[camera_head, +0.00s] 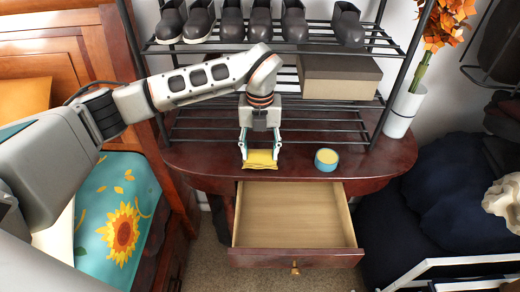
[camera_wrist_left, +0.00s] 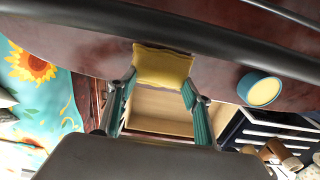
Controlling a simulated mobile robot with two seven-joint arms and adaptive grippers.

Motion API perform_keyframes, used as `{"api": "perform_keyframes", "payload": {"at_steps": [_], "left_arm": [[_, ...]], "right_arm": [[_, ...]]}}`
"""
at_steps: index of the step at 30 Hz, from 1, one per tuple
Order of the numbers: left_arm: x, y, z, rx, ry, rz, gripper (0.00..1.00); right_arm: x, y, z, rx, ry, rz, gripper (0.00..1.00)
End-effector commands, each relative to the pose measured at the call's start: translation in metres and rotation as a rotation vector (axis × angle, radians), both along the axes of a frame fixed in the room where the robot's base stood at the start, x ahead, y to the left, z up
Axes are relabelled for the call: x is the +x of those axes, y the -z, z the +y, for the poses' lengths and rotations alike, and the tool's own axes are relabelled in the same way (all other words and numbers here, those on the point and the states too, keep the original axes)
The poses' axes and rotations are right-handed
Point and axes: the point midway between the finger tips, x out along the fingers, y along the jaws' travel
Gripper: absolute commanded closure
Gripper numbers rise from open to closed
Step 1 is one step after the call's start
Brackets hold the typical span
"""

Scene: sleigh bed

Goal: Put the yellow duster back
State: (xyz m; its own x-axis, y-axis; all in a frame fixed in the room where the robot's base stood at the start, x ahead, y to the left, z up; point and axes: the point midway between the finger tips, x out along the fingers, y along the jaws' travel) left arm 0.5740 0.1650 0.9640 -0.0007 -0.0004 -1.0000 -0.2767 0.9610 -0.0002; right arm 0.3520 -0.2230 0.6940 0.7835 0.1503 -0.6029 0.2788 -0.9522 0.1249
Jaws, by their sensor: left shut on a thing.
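The yellow duster (camera_head: 261,159) is a small folded cloth at the front edge of the dark red table (camera_head: 390,170). My left gripper (camera_head: 260,152) points down and is shut on the duster, with a finger at each side of it. In the left wrist view the duster (camera_wrist_left: 163,66) lies between the fingertips (camera_wrist_left: 158,88), above the table edge. I cannot tell whether the duster touches the tabletop. The drawer (camera_head: 295,215) below is pulled open and looks empty. My right gripper is not in view.
A small round teal tin with a yellow top (camera_head: 326,160) stands on the table right of the duster. A black rack (camera_head: 330,45) with shoes and a brown box (camera_head: 338,78) rises behind. A white vase (camera_head: 403,110) is at right. A wooden bed (camera_head: 75,45) is at left.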

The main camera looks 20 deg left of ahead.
Motion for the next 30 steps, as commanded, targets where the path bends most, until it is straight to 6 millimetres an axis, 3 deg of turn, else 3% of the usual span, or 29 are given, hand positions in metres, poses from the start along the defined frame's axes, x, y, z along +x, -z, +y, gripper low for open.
{"api": "perform_keyframes", "payload": {"at_steps": [18,19,21,30], "left_arm": [[0.0,0.012,0.0,0.001,-0.001,0.001,0.68],[0.0,0.011,0.0,0.0,-0.001,0.001,0.43],[0.0,0.011,0.0,0.0,-0.001,0.001,0.31],[0.0,0.011,0.0,0.0,0.0,0.0,0.31]], "right_arm": [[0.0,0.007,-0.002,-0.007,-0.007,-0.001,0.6],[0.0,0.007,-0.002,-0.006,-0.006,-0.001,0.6],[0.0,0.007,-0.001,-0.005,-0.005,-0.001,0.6],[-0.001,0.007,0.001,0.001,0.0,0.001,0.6]]}}
